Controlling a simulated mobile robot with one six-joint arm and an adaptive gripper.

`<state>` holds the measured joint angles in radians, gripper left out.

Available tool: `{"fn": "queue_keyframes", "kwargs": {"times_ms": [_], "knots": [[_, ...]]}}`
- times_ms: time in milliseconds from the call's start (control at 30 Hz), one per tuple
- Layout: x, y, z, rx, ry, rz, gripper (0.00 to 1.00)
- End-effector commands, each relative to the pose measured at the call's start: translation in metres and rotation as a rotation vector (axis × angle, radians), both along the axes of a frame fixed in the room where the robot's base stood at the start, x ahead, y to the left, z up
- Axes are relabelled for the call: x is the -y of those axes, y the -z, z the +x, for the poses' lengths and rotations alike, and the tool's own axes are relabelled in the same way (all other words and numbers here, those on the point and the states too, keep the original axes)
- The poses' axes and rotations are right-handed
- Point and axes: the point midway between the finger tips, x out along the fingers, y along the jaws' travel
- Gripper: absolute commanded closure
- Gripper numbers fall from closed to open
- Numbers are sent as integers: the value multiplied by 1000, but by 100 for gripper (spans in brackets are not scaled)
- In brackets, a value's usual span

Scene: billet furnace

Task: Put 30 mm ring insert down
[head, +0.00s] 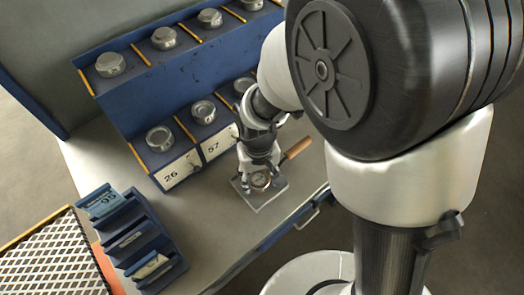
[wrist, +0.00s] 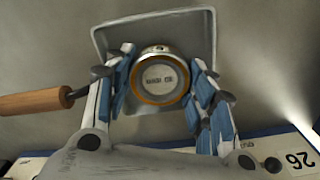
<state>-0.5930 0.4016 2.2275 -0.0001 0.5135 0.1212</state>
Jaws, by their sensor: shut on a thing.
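The ring insert (wrist: 161,78) is a round metal piece with a brass-coloured rim and small unreadable markings on its pale face. It also shows in the head view (head: 260,181), small and partly hidden by the fingers. My gripper (wrist: 161,85) is shut on it, with blue-padded fingers at its left and right sides; in the head view my gripper (head: 260,172) points down. The insert is over a grey square metal tray (head: 272,199) with a raised rim and a wooden handle (head: 297,150). I cannot tell whether the insert touches the tray.
A blue two-tier rack (head: 150,105) holds several round metal inserts behind my gripper, with labels 26 (head: 172,178) and 57 (head: 214,148). A small blue stepped holder (head: 160,240) with cards stands at front left beside a white mesh panel (head: 50,262). Bare tabletop (head: 215,215) lies between holder and tray.

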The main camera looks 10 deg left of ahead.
Motion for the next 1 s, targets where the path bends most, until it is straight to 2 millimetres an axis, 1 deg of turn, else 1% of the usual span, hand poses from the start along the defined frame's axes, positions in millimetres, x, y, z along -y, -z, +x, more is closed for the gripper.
{"fn": "queue_keyframes", "kwargs": {"times_ms": [33,267,400,433,500,533,867,967,1000], "knots": [[0,4,0,1,0,0,95],[0,3,1,3,0,1,95],[0,7,1,3,0,1,95],[0,7,0,1,0,0,48],[0,6,0,1,0,0,43],[0,6,0,1,0,0,42],[0,4,0,1,0,0,42],[0,-4,1,3,0,1,42],[-1,-10,1,3,0,3,42]]}}
